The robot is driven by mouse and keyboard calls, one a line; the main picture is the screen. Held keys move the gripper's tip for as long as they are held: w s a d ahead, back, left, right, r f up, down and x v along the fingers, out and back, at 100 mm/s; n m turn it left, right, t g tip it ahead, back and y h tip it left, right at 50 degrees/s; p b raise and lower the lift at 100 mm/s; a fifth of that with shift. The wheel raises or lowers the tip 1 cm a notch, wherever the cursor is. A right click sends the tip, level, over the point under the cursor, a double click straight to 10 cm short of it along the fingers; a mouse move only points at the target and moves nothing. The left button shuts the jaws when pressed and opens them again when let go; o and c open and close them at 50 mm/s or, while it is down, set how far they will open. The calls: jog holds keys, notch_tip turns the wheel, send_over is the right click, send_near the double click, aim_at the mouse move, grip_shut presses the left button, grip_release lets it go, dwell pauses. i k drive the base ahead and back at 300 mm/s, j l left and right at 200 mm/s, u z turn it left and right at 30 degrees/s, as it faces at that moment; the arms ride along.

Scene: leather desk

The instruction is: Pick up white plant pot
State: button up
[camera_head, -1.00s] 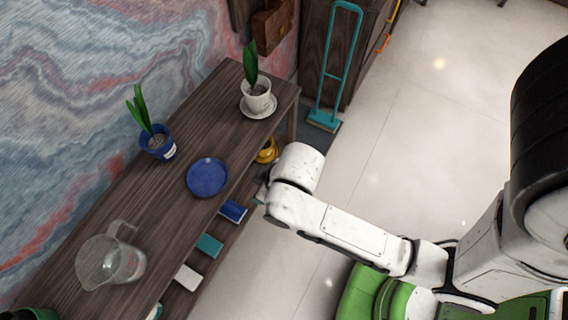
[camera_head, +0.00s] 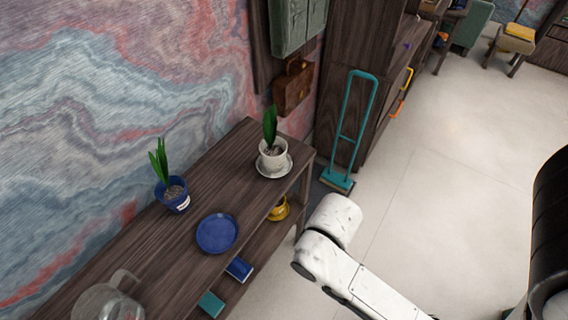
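The white plant pot (camera_head: 272,157) holds a green-leaved plant and stands upright on a white saucer (camera_head: 286,168). It is near the far right end of the dark wooden table (camera_head: 180,235). My white arm (camera_head: 345,262) reaches in from the lower right, beside the table, apart from the pot. My gripper does not show; only arm links are visible.
A blue pot (camera_head: 176,199) with a plant, a blue plate (camera_head: 217,233) and a clear glass jug (camera_head: 104,303) stand on the same table. A yellow object (camera_head: 279,210) and books sit on the shelf below. A teal stand (camera_head: 345,150) is beyond the table's end.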

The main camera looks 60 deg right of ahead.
aim_at(273, 148)
jog(key=z, duration=0.65)
